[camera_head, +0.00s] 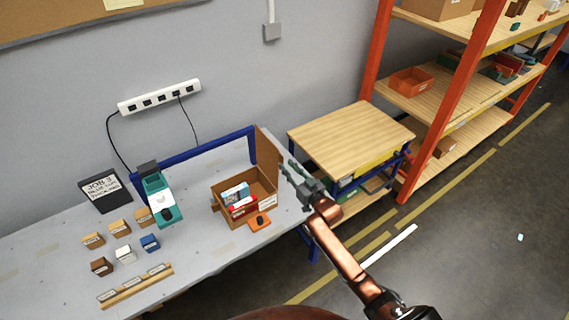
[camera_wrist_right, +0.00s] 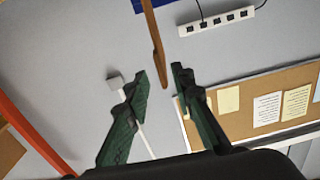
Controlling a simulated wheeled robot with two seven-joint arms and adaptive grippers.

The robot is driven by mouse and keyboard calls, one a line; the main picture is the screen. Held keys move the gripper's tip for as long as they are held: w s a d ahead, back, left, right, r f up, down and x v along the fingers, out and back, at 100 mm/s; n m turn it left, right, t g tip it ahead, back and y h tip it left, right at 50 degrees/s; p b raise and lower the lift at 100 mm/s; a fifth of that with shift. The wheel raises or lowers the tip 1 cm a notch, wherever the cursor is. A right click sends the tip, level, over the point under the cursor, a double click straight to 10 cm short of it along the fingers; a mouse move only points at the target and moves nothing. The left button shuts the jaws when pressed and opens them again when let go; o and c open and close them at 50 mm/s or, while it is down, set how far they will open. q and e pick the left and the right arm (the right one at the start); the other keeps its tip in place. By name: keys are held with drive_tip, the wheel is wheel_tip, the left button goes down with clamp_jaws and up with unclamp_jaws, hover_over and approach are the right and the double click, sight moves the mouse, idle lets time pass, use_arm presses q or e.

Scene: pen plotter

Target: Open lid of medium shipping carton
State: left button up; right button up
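The brown shipping carton (camera_head: 262,190) stands on the grey workbench with its top open. One flap, the lid (camera_head: 267,155), stands upright along its right rear side. Red and light-blue packages (camera_head: 238,200) lie inside. My right gripper (camera_head: 289,171) is just right of the raised lid, fingers apart. In the right wrist view, the lid (camera_wrist_right: 153,40) shows nearly edge-on in the gap between the fingertips (camera_wrist_right: 161,79), with space on both sides. I cannot tell how deep it reaches between them. My left gripper is not in view.
A small orange object (camera_head: 260,222) lies before the carton. A teal device (camera_head: 161,200) and several small blocks (camera_head: 120,227) stand to the left. A wooden-topped cart (camera_head: 350,135) stands to the right of the bench, near orange-framed shelves (camera_head: 430,130). A power strip (camera_head: 160,97) hangs on the wall.

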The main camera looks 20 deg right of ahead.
drive_tip(key=s+d, duration=0.1)
drive_tip(key=s, duration=0.7)
drive_tip(key=shift+s+d, duration=0.15)
drive_tip(key=shift+d, duration=0.05)
